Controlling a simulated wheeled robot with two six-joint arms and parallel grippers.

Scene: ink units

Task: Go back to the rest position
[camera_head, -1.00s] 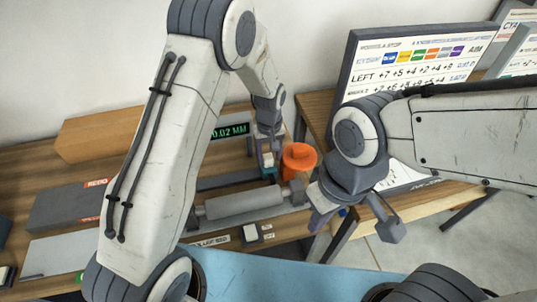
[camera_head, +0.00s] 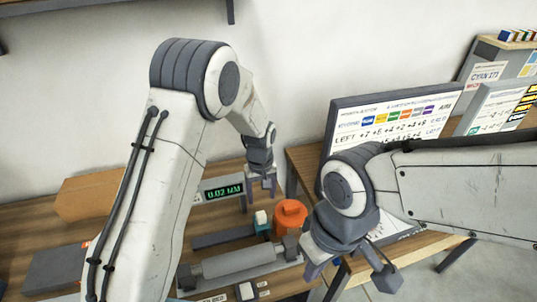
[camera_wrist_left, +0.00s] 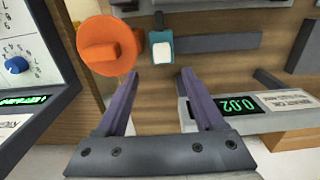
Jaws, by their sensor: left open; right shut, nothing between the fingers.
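My left gripper (camera_head: 262,186) hangs from its arm above the back of the wooden bench. Its two purple fingers are apart and empty in the left wrist view (camera_wrist_left: 160,76). A small teal block with a white top (camera_head: 261,221) stands clear of the fingers, and it also shows in the left wrist view (camera_wrist_left: 162,46). My right gripper (camera_head: 314,270) is at the lower right of the head view, pointing down near the bench edge. It is shut with nothing held.
An orange round container (camera_head: 290,216) stands beside the teal block. A grey roller (camera_head: 238,262) lies in front. A green readout of 0.02 (camera_head: 222,192) is behind. A tilted score board (camera_head: 392,122) stands on the right table. A cardboard-coloured box (camera_head: 90,192) is at left.

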